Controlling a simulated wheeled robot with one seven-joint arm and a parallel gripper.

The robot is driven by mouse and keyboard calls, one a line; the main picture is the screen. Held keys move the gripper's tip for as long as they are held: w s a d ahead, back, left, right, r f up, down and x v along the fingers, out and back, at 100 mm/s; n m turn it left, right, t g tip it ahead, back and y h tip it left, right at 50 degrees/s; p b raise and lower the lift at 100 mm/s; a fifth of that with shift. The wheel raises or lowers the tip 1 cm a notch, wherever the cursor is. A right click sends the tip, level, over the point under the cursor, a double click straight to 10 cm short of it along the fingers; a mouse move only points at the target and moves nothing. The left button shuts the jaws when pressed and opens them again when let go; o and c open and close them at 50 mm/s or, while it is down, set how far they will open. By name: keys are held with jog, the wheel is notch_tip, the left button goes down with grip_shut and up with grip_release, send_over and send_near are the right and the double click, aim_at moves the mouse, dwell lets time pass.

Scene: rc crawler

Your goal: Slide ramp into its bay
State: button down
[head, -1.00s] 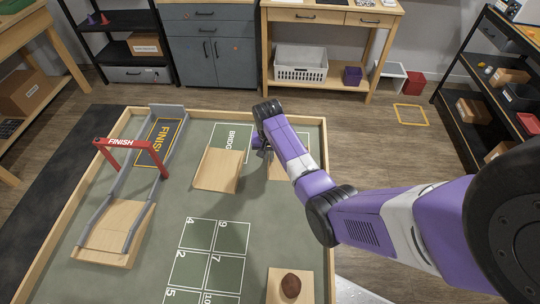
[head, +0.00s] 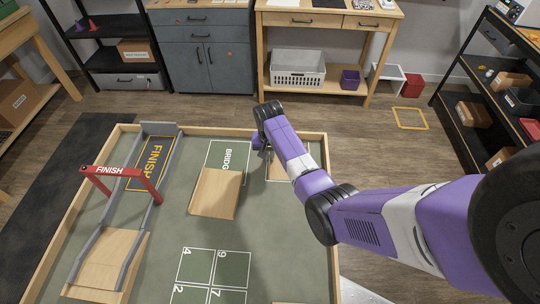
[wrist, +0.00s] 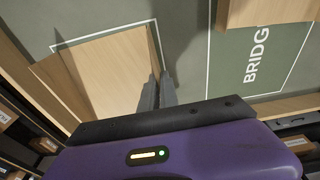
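The wooden ramp (head: 283,172) lies on the green mat near the board's far right corner, partly hidden by my arm. In the wrist view the pale ramp (wrist: 108,72) lies partly within a white-outlined bay (wrist: 105,34). A green strip shows between the ramp and the bay's upper line, and its left part reaches across the outline's left side. My gripper (wrist: 158,92) has its two grey fingers close together at the ramp's right edge. Whether they touch the ramp is unclear. In the head view my gripper (head: 263,145) is mostly hidden by its wrist.
Another wooden block (head: 216,193) sits left of my gripper, by the BRIDGE outline (head: 228,153). A red FINISH arch (head: 110,170) spans a grey-railed track at left. A raised wooden rim (head: 225,130) edges the board. Numbered squares (head: 213,268) lie nearer.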

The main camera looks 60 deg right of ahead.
jog(key=c, duration=1.5)
grip_release()
jog(key=shift+c, duration=0.2)
jog(key=shift+r, duration=0.15)
jog(key=r, duration=0.5)
jog(key=a+r, duration=0.1)
jog(key=r, duration=0.1)
jog(key=shift+s+r, duration=0.25)
